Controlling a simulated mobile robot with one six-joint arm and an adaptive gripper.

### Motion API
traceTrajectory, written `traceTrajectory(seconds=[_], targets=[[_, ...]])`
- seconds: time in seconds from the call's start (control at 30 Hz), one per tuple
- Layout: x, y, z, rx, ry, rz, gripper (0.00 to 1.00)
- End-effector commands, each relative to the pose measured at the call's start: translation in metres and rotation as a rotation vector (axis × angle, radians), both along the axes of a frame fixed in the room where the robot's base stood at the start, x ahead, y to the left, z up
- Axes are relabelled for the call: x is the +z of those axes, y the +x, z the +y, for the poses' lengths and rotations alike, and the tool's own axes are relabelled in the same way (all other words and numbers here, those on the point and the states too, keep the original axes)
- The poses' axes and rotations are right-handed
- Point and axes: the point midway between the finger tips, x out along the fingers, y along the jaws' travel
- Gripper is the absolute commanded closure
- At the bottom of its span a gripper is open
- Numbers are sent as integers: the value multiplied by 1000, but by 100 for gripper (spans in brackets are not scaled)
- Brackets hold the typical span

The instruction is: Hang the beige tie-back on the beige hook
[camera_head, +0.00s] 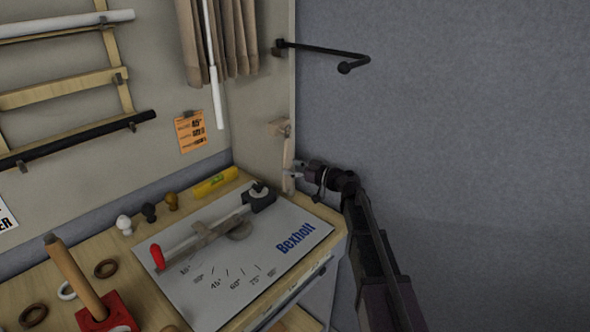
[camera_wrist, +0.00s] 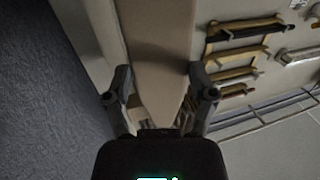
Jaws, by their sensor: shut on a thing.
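The beige tie-back (camera_head: 288,160) is a narrow strip hanging upright beside the edge of the beige panel. My gripper (camera_head: 293,173) is shut on its lower part, coming from the right. In the wrist view the tie-back (camera_wrist: 160,60) is a broad beige band running up from between my two fingers (camera_wrist: 160,92), tapering towards me. The beige hook (camera_head: 271,128) juts from the panel near its right edge. The upper end of the tie-back is at the hook; I cannot tell whether it is looped over it or only beside it.
A black rod arm (camera_head: 325,50) sticks out above the hook. A brown curtain (camera_head: 232,45) and white wand (camera_head: 216,95) hang to the left. Below is a wooden counter with a Bexholt cutting board (camera_head: 215,285), a yellow level (camera_head: 215,182) and knobs. Right of the panel is bare grey wall.

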Motion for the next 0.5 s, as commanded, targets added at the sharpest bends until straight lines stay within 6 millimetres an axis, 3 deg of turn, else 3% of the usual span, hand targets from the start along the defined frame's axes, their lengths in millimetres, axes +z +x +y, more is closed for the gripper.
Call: traceTrajectory(seconds=[0.5], targets=[[-13,6,6,-2,0,0,85]])
